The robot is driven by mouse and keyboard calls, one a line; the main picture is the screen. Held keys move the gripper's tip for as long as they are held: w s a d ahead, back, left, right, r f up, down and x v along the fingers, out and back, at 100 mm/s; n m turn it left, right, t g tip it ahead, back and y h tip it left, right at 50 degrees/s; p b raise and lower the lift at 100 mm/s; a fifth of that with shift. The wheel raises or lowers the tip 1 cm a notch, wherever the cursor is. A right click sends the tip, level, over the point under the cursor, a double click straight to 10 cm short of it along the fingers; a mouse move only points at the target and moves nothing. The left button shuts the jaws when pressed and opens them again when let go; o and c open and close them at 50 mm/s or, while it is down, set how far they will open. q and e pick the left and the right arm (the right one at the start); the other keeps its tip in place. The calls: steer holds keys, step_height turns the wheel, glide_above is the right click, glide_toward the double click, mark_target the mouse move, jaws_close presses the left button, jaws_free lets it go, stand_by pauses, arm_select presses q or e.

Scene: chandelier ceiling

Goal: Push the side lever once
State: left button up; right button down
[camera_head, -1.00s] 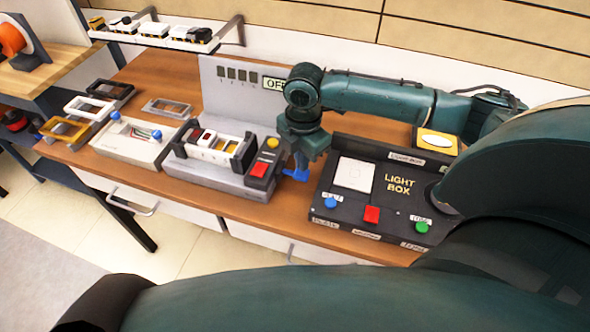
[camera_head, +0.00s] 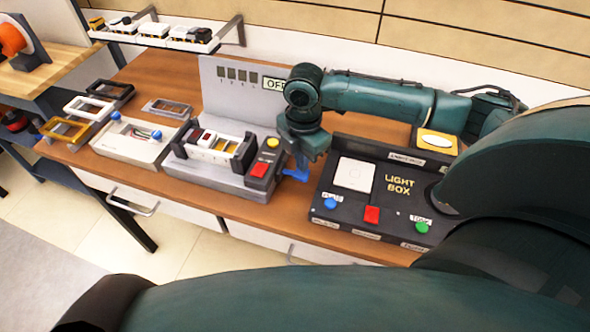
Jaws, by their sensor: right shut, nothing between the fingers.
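The blue side lever (camera_head: 296,174) sticks out from the right side of a grey machine (camera_head: 215,178) on the wooden bench. My right gripper (camera_head: 306,160) is shut and empty, pointing down right at the lever. It covers the lever's upper part. They look in contact or very close; I cannot tell which. My left gripper is not in view.
A black light box (camera_head: 375,200) with coloured buttons stands close to the right of the lever. The machine has a red button (camera_head: 259,170) and a grey back panel (camera_head: 228,95).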

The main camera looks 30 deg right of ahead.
steer(key=shift+f+b, duration=0.4)
steer(key=shift+f, duration=0.95)
stand_by(0.5)
steer(key=shift+r, duration=0.1)
step_height(320, 180, up, 3)
steer(key=p, duration=0.4)
step_height(320, 180, up, 3)
steer(key=shift+f+p, duration=0.1)
steer(key=shift+p, duration=0.95)
steer(key=shift+r, duration=1.05)
